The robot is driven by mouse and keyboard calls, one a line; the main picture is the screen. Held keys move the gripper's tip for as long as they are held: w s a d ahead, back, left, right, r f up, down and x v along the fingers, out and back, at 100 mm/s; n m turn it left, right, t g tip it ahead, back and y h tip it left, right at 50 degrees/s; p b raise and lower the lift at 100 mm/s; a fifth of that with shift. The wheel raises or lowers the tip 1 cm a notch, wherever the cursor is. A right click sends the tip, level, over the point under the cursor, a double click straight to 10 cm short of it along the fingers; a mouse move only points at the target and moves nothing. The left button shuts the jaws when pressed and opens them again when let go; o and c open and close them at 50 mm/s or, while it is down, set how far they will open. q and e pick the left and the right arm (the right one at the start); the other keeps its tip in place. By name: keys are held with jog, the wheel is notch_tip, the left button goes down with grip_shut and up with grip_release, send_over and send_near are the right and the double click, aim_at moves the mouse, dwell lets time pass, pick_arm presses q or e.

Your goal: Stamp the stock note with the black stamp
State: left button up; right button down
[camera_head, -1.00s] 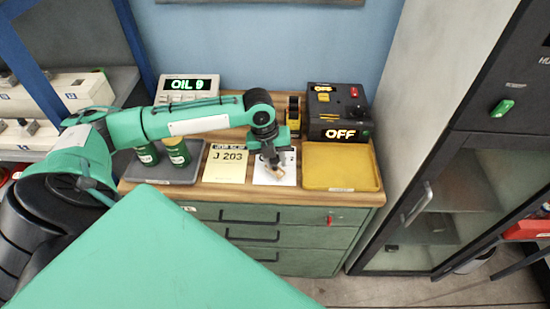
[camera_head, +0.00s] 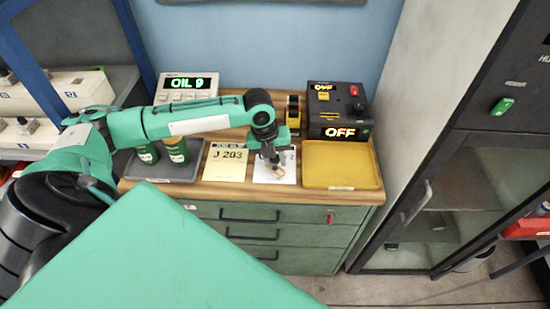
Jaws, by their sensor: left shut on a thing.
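A white note (camera_head: 288,177) lies on the wooden bench top, with a dark mark at its upper right. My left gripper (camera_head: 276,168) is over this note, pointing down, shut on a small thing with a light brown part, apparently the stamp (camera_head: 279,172). The gripper hides most of the stamp, and its black colour cannot be made out. I cannot tell whether the stamp touches the paper. A pale yellow note (camera_head: 227,163) reading J 203 lies just to the left. My right gripper is not in view.
An empty yellow tray (camera_head: 340,165) lies to the right. A grey tray (camera_head: 190,173) with green cans (camera_head: 177,150) lies left. Behind stand an OIL 9 display (camera_head: 187,87), a black box (camera_head: 338,112) reading OFF, and a tape-like yellow and black item (camera_head: 293,112).

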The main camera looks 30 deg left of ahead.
pick_arm(q)
jog(key=shift+f, duration=0.1)
dwell(0.4)
jog(key=shift+p, duration=0.35)
dwell(0.4)
jog(key=shift+s, duration=0.1)
dwell(0.4)
jog(key=shift+p+v, duration=1)
jog(key=shift+p, duration=0.15)
jog(key=r+p, duration=0.5)
jog(key=shift+w+d+r, duration=0.1)
jog(key=shift+w+d, duration=0.05)
jog(key=shift+w, duration=0.05)
